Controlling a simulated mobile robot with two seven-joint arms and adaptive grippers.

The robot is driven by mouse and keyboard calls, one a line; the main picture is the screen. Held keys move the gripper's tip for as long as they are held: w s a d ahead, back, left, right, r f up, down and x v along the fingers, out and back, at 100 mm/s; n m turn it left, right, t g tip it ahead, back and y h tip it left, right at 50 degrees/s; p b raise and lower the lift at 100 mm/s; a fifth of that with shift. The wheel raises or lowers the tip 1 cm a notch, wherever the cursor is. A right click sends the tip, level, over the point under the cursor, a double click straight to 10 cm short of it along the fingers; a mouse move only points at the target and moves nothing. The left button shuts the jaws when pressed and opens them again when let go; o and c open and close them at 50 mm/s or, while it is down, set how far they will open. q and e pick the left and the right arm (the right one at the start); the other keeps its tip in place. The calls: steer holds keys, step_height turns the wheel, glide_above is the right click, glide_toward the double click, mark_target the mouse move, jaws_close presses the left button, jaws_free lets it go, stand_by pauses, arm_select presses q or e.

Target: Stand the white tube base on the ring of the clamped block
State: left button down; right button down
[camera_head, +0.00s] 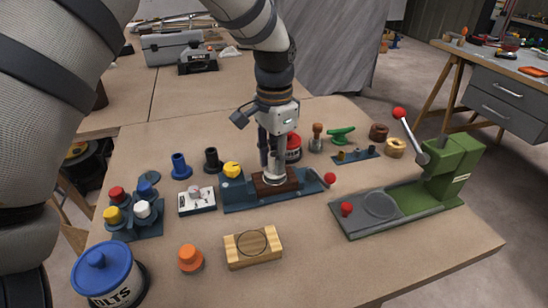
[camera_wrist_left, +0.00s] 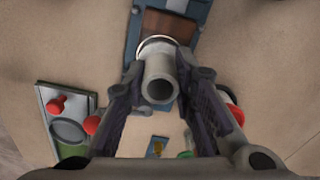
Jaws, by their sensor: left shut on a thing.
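The white tube base (camera_head: 274,179) is upright between the fingers of my left gripper (camera_head: 273,160), which is shut on its tube. Its pale flange is at the top of the brown block (camera_head: 291,184); I cannot tell whether it touches or is slightly above. The block sits clamped in a blue vise (camera_head: 240,198). In the left wrist view the tube's open end (camera_wrist_left: 159,89) faces the camera, with the flange rim (camera_wrist_left: 155,39) over the block (camera_wrist_left: 168,25). The block's ring is hidden under the base. My right gripper is not in view.
A yellow knob (camera_head: 232,170) and a red knob (camera_head: 330,178) flank the block. A white dial box (camera_head: 197,200) stands left, and a green press (camera_head: 455,160) right. A light wooden block (camera_head: 254,247) and an orange piece (camera_head: 190,257) lie in front. The front-right table is clear.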

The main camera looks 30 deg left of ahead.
arm_select(q)
steer(key=shift+f, duration=0.7)
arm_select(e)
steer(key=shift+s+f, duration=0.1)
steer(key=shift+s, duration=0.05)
arm_select(q)
steer(key=c, duration=1.6)
jaws_free()
steer(key=shift+r, duration=0.1)
